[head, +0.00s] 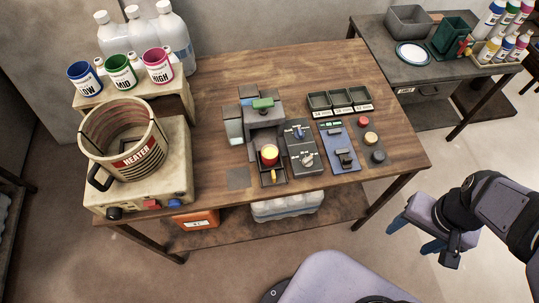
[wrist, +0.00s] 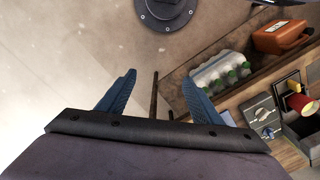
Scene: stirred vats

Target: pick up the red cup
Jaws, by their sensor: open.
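The red cup (head: 268,160) stands upright at the front of a grey machine (head: 262,118) on the wooden table. Its inside looks yellow, and a yellow handle points to the table's front edge. It also shows in the wrist view (wrist: 301,104) at the right edge, partly cut off. My gripper (head: 415,235) is at the right of the head view, off the table's front right corner and well apart from the cup. Its blue fingers are spread in the wrist view (wrist: 158,84), with nothing between them.
A heater pot (head: 122,160) on a beige base stands left. Blue (head: 84,78), green (head: 120,72) and pink (head: 157,66) labelled cups stand behind it. A control box (head: 304,160) and blue panel (head: 340,147) lie right of the red cup. Bottles and an orange case (head: 197,219) sit underneath.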

